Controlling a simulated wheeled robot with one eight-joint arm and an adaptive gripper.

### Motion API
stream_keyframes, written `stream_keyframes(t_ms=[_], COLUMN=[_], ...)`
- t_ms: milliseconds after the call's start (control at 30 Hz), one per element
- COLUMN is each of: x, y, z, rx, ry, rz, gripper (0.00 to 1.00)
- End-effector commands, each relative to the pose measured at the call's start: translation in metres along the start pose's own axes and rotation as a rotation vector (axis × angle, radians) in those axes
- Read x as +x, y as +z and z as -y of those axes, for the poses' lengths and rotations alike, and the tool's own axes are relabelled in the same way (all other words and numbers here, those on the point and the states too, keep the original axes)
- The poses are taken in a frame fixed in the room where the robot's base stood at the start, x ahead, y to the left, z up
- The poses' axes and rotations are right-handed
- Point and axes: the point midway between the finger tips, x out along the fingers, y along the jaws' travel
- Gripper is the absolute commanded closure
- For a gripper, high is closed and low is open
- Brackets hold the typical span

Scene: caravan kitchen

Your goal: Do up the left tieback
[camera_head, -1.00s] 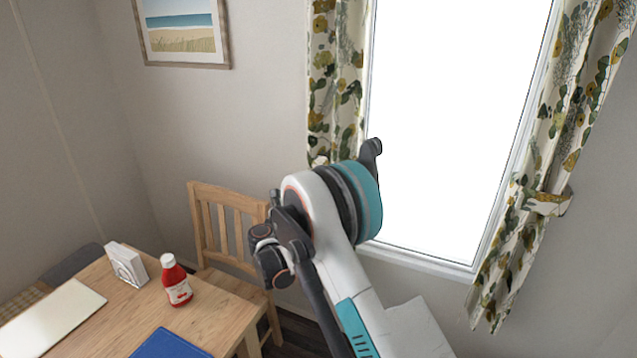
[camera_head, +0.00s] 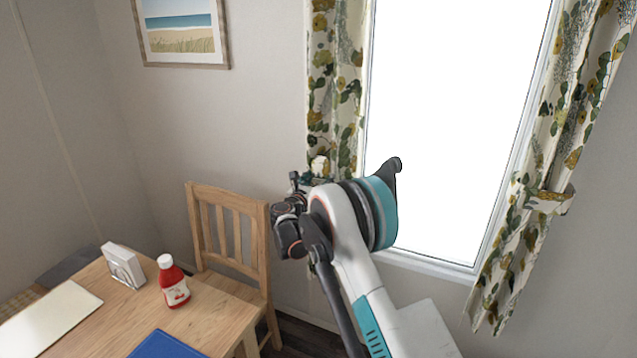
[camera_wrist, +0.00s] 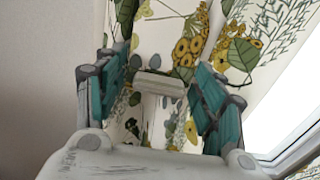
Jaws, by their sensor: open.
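The left curtain (camera_head: 335,85), cream with green and yellow leaves, hangs at the window's left side. A small pale piece (camera_head: 318,164) shows at its left edge, perhaps part of the left tieback; my arm hides the curtain below. My gripper (camera_head: 303,182) is close to this piece, seen small and partly dark. In the wrist view my gripper (camera_wrist: 160,100) is open, its teal-padded fingers apart with the curtain (camera_wrist: 190,50) filling the view beyond. A pale T-shaped piece (camera_wrist: 160,84) lies between the fingers in the picture; I cannot tell whether it touches them.
The right curtain (camera_head: 560,120) is gathered by a patterned tieback (camera_head: 548,200). A wooden chair (camera_head: 229,230) stands below and left of my arm. A table (camera_head: 215,312) holds a red bottle (camera_head: 173,283), napkin holder (camera_head: 123,265) and blue mat (camera_head: 168,345).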

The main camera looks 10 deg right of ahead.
Motion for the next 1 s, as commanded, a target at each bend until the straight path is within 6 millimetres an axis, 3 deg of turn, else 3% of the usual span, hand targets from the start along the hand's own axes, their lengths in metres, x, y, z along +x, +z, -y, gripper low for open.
stream_keyframes(t_ms=[33,200,300,667,1000], x=[0.0,0.0,0.0,0.0,0.0], y=[0.0,0.0,0.0,-0.001,0.004], z=[0.0,0.0,0.0,0.006,0.026], rx=[0.0,0.0,0.0,-0.073,-0.336], ry=[0.0,0.0,0.0,0.0,-0.001], rz=[0.0,0.0,0.0,0.0,0.0], gripper=[0.41,0.8,0.97,0.97,0.97])
